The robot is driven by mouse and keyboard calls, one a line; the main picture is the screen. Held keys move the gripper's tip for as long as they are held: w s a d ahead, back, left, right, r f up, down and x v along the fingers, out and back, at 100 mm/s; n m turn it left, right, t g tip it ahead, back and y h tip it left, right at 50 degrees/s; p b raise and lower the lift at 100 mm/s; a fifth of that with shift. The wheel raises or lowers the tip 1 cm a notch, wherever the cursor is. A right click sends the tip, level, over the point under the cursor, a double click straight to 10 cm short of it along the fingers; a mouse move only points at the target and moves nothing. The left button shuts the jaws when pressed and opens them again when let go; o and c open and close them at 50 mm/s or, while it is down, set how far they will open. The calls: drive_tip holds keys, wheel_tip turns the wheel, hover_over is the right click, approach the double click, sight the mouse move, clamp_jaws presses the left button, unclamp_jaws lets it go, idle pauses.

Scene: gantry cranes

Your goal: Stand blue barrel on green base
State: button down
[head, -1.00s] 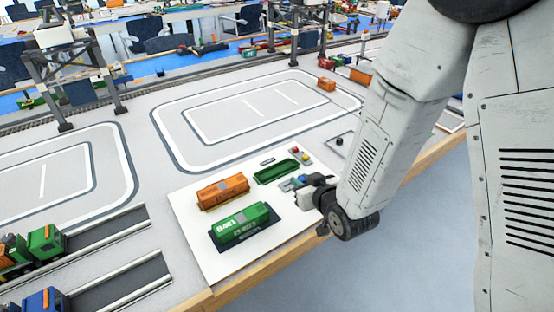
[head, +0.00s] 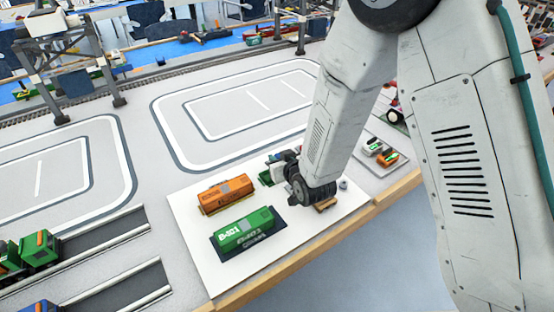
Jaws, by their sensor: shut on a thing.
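My gripper (head: 270,172) is low over the right part of the white board, its fingers small and partly covered by my wrist. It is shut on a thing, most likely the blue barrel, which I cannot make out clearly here. The green base (head: 265,178) shows only as a small green patch beside and under the fingers; the rest is hidden. I cannot tell whether the held thing touches it.
An orange container (head: 227,193) and a green container (head: 243,230) stand on the white board (head: 200,240) to the left. A small orange-brown piece (head: 325,205) lies near my wrist. A grey tray (head: 397,165) with coloured pieces is at the right.

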drive_tip(key=shift+f, duration=0.65)
drive_tip(key=shift+f, duration=0.5)
drive_tip(key=shift+f, duration=0.1)
drive_tip(key=c, duration=1.3)
unclamp_jaws()
drive_tip(key=shift+s+f, duration=0.1)
